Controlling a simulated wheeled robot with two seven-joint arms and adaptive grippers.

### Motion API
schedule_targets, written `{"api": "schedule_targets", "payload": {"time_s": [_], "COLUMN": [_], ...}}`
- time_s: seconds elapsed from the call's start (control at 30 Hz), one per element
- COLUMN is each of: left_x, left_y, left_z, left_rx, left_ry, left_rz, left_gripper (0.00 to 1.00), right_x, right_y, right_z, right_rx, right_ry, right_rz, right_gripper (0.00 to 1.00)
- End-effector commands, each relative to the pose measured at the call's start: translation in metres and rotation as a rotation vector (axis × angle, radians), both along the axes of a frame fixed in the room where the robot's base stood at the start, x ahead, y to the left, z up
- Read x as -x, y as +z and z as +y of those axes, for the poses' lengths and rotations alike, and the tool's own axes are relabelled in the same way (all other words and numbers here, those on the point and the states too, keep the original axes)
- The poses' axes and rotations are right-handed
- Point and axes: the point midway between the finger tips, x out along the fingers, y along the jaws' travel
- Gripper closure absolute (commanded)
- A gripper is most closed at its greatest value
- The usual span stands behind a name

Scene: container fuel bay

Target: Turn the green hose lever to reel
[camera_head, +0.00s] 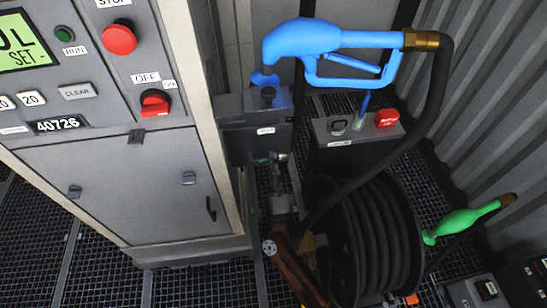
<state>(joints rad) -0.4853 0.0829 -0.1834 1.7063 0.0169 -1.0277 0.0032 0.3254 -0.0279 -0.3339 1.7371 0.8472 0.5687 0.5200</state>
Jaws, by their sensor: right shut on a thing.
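My right gripper (277,163) reaches up from the bottom centre, beneath the dark box on the side of the grey cabinet. Its fingers are small in view and shut on the green hose lever. Only a small dull green bit of the lever (262,160) shows at the fingertips; the rest is hidden, so I cannot tell which way it points. The hose reel (375,240), wound with black hose, stands just right of my right arm. My left gripper is not in view.
A blue fuel nozzle (330,40) hangs above, its black hose (440,90) curving down to the reel. A green nozzle (460,222) sticks out right of the reel. The grey control cabinet (130,185) fills the left. A box with a red switch (387,118) stands behind.

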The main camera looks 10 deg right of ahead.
Motion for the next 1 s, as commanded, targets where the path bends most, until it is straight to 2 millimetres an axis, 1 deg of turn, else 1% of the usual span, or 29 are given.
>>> {"api": "schedule_targets", "payload": {"time_s": [0.03, 0.17, 0.2, 0.43, 0.67, 0.77, 0.87, 1.0], "left_x": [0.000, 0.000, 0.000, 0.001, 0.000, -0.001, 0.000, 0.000], "left_y": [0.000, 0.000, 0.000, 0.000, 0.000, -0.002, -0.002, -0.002], "left_z": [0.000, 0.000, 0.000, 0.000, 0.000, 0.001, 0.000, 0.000], "left_rx": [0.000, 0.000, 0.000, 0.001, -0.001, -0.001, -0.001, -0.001], "left_ry": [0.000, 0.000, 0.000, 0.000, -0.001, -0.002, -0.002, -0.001], "left_rz": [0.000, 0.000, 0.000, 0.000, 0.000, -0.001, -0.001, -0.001], "left_gripper": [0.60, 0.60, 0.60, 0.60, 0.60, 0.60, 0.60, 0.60], "right_x": [0.000, 0.000, 0.000, 0.000, 0.001, 0.004, 0.013, 0.035], "right_y": [0.003, 0.003, 0.003, 0.001, 0.000, -0.002, -0.010, -0.025], "right_z": [0.003, 0.003, 0.003, 0.000, 0.000, 0.000, 0.000, 0.003], "right_rx": [-0.003, -0.003, -0.002, -0.001, 0.000, 0.000, 0.000, 0.002], "right_ry": [0.007, 0.007, 0.007, 0.002, 0.000, 0.000, 0.000, 0.001], "right_rz": [-0.003, -0.003, -0.003, -0.001, 0.000, 0.001, 0.003, 0.005], "right_gripper": [1.00, 1.00, 0.85, 0.70, 0.70, 0.70, 0.70, 0.70]}}
